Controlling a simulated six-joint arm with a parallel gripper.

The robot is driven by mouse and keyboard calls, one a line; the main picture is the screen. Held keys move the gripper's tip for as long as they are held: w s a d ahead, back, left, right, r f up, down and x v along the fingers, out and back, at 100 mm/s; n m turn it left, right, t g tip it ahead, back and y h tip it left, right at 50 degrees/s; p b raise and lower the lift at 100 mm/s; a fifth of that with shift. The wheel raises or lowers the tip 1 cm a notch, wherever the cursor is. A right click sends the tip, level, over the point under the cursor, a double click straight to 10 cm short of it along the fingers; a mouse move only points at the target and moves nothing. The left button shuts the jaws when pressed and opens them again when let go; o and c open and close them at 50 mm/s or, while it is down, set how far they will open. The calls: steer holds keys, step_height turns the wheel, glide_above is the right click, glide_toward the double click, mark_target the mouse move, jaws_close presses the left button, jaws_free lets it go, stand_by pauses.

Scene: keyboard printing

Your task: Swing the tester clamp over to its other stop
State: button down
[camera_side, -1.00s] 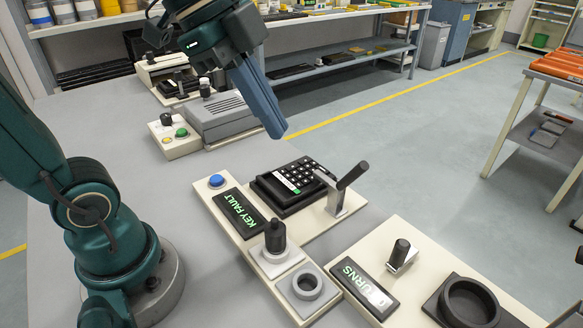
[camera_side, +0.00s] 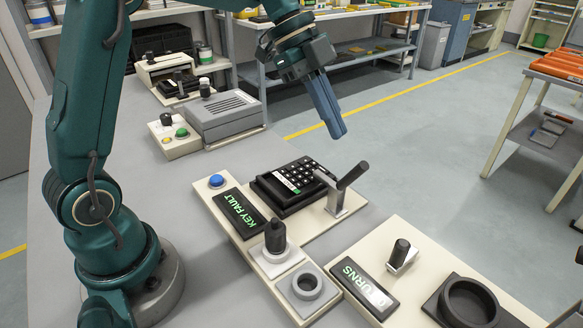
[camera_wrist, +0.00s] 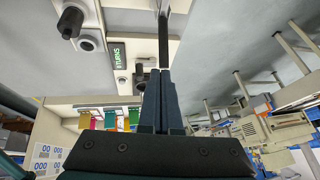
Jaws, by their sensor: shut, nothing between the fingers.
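The tester clamp has a black handle (camera_side: 353,176) on a pale metal bracket (camera_side: 336,204), at the right end of the keypad tester in the side view. The handle slants up to the right, and a short dark arm reaches left to the keypad's edge. The black keypad (camera_side: 278,192) has a white label strip. My gripper (camera_side: 339,132) is shut and empty, pointing down above and slightly left of the handle, apart from it. In the wrist view my fingers (camera_wrist: 160,82) point at a dark bar, probably the clamp handle (camera_wrist: 163,42).
A KEY FAULT display (camera_side: 239,212) and blue button (camera_side: 216,181) sit left of the keypad. A black knob (camera_side: 275,237), grey ring socket (camera_side: 307,286), TURNS display (camera_side: 364,287), small lever (camera_side: 402,253) and black round cup (camera_side: 468,303) stand nearer. A grey box (camera_side: 222,115) is behind.

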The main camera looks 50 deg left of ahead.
mark_target(355, 170)
steer(key=x, duration=0.9)
steer(key=shift+d+f, duration=0.2)
steer(key=shift+f, duration=0.15)
steer(key=shift+d+f+m+y, duration=0.15)
steer(key=shift+d+f+y, duration=0.75)
steer(key=shift+y, duration=0.45)
steer(key=shift+d+f+m+y, duration=0.15)
steer(key=shift+d+f+y, duration=0.55)
steer(key=shift+f+y, duration=0.55)
steer(key=shift+d, duration=0.1)
steer(key=d+v, duration=0.3)
steer(key=v, duration=1)
steer(key=shift+r, duration=0.45)
